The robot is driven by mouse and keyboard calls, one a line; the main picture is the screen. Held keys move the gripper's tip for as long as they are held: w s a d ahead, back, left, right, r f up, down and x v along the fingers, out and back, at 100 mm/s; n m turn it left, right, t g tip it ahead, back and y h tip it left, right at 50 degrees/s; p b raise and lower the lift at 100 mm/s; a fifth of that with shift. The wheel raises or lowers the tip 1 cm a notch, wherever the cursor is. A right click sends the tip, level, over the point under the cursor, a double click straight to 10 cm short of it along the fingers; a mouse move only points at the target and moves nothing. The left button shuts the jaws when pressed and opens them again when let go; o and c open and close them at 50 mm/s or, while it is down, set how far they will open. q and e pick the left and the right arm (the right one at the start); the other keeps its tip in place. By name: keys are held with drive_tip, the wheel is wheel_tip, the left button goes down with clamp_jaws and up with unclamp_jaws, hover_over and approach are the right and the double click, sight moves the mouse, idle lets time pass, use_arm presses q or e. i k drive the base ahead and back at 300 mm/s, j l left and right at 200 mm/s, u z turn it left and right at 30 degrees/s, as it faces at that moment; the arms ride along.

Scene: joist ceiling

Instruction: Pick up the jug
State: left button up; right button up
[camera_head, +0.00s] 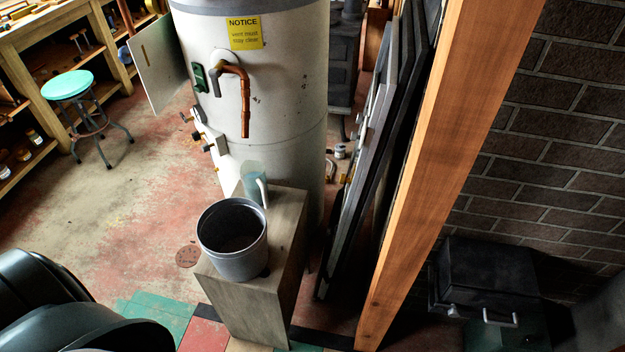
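The jug (252,181) is a clear, bluish vessel with a pale handle on its right side. It stands upright at the back of a grey wooden block-like stand (250,305), close to the white tank. A grey metal bucket (233,265) stands on the same stand in front of the jug and hides its lower left part. Neither of my grippers shows in the head view. Dark rounded shapes at the lower left look like part of my own body.
A tall white tank (268,110) with a copper pipe (243,100) rises behind the stand. Dark panels (375,150) and a wooden post (430,150) stand to the right. A green-topped stool (68,86) is at the far left.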

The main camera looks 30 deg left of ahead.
sight(253, 173)
drive_tip(key=z, duration=0.3)
drive_tip(key=j, duration=1.35)
drive_tip(key=k+j, duration=0.15)
drive_tip(key=j, duration=2.55)
drive_tip(key=k+j, duration=0.15)
drive_tip(key=j, duration=1.15)
